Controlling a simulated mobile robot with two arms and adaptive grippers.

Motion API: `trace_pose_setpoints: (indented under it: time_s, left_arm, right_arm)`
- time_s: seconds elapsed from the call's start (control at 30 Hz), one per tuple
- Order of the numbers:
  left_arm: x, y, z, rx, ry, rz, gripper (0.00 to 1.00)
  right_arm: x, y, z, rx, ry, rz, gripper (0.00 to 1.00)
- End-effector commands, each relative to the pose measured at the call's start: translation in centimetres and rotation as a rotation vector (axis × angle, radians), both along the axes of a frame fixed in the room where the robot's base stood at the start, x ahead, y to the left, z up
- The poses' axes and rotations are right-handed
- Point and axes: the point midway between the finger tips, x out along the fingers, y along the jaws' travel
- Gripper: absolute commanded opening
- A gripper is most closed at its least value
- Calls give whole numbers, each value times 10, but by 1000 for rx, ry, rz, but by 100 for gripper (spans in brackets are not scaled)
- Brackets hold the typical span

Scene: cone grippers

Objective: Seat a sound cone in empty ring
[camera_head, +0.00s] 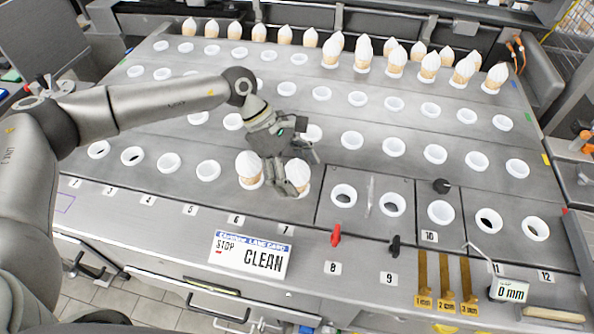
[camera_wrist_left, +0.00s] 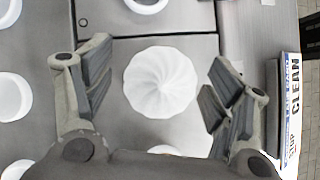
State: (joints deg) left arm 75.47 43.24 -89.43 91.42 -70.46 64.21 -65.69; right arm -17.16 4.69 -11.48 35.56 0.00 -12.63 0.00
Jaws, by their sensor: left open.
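My left gripper (camera_head: 297,170) is open over the front row near label 7. A white-topped cone (camera_head: 301,177) stands there, partly hidden by the fingers. In the left wrist view, its swirled top (camera_wrist_left: 162,82) lies between the spread fingers, with a gap on each side. Another cone (camera_head: 249,166) stands upright beside it, near label 6. Empty white rings (camera_head: 207,171) line the front row to the left. The rings near labels 8 (camera_head: 343,195) and 9 (camera_head: 392,204) are also empty, with dark patches inside. My right gripper is not in view.
Several cones (camera_head: 396,60) stand in the back rows, mostly right of centre. A card reading CLEAN (camera_head: 250,256) stands at the front edge.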

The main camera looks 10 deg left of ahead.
Motion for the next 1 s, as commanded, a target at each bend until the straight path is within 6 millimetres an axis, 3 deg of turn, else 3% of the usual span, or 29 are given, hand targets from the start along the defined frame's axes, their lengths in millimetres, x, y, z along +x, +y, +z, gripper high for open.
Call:
trace_pose_setpoints:
  time_s: [0.23,0.7,1.0]
  left_arm:
    - [3,9,14,0,-3,2,78]
    - [16,57,89,0,-2,2,78]
    - [17,64,100,0,1,-1,78]
  right_arm:
    - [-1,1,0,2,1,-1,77]
    - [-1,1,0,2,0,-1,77]
    - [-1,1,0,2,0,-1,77]
